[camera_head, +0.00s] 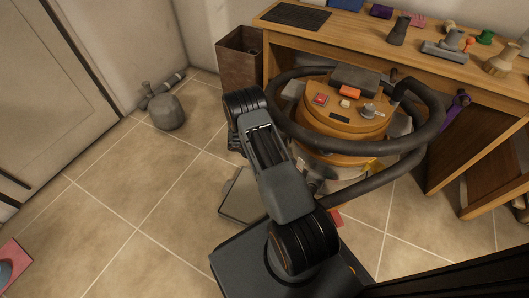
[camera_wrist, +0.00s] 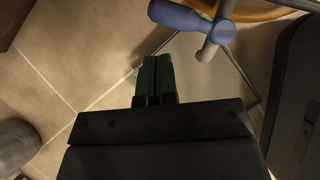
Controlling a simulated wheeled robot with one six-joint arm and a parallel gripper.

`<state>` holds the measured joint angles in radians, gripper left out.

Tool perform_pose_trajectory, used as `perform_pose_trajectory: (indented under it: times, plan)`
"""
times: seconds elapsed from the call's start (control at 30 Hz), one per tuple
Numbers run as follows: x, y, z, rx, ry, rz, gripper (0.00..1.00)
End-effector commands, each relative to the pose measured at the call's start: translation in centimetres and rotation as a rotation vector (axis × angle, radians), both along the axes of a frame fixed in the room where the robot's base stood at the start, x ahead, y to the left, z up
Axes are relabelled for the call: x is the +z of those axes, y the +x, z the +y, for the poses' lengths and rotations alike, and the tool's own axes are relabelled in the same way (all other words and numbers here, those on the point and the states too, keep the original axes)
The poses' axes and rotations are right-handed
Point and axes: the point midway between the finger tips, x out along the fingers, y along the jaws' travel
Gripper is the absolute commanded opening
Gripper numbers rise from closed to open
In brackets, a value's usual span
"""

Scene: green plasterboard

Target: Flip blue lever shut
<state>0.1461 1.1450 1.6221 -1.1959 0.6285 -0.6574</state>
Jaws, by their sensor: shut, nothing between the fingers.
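The blue lever (camera_wrist: 181,16) shows at the top of the wrist view, with a rounded blue handle and a blue hub on a pale pipe (camera_wrist: 207,50). My gripper (camera_wrist: 157,62) is shut and empty, its green fingertips together just below and left of the lever, apart from it in the picture. In the head view my arm hides the gripper and the lever. The orange-topped machine (camera_head: 345,118) with a dark hose around it stands right of my arm.
A wooden workbench (camera_head: 400,45) with tools stands behind the machine. A brown bin (camera_head: 239,55) is at its left end. A grey rounded container (camera_head: 166,112) stands on the tiles further left. The tiled floor at left is mostly clear.

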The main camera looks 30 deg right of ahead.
Motion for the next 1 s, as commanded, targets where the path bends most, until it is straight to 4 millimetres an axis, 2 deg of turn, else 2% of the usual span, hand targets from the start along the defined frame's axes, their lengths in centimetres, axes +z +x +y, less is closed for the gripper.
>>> perform_pose_trajectory:
  times: [0.03, 0.1, 0.33, 0.53, 1.0]
  plan:
    - [1.3, 0.0, 0.6, 0.002, 0.0, -0.001, 0.0]
    - [2.3, 0.0, 1.2, 0.001, 0.0, -0.001, 0.0]
    - [4.5, -0.1, 2.8, -0.002, 0.001, -0.001, 0.0]
    - [5.2, -0.1, 3.3, -0.002, 0.002, 0.0, 0.0]
    - [5.2, -0.1, 3.4, -0.002, 0.002, 0.0, 0.0]
